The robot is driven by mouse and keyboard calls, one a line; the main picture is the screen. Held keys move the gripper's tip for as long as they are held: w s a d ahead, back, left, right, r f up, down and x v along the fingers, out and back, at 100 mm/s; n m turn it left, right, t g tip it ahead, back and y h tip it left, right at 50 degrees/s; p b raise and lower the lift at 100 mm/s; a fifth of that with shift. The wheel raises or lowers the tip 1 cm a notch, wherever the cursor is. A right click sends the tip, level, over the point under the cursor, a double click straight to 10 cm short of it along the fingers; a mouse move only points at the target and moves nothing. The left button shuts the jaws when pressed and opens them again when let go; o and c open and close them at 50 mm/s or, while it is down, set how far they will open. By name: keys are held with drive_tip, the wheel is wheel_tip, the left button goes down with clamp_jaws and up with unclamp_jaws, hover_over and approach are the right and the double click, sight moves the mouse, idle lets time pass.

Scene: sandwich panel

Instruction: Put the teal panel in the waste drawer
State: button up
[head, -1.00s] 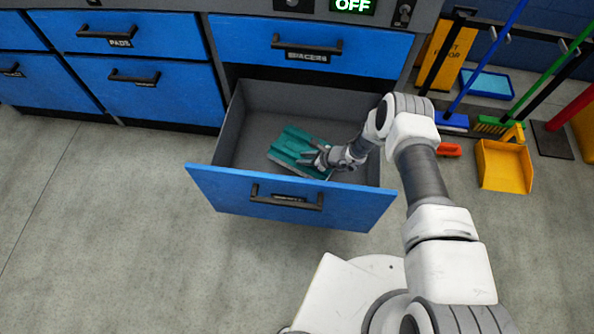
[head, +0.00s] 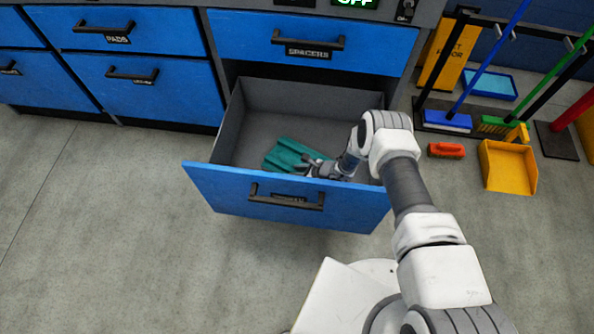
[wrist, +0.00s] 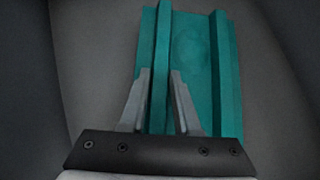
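The teal panel (head: 287,152) is a ribbed slab inside the open blue-fronted drawer (head: 350,205), low near its front. It shows large in the wrist view (wrist: 195,65), with a raised rib running between my fingers. My gripper (head: 309,168) reaches down into the drawer behind its front. The drawer's label is too small to read.
A shut drawer labelled SPACERS (head: 310,40) is above the open one. More shut blue drawers, one labelled PADS (head: 105,30), stand at left. The floor at left is clear.

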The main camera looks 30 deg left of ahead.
drive_tip(key=o, duration=0.4)
drive_tip(key=shift+c, duration=0.2)
drive_tip(key=p+v, duration=0.5)
drive_tip(key=v, duration=0.6)
drive_tip(key=shift+a+r, duration=0.15)
drive_tip(key=shift+s+d+r, duration=0.1)
drive_tip(key=shift+d+r, duration=0.25)
drive_tip(key=shift+d, duration=0.15)
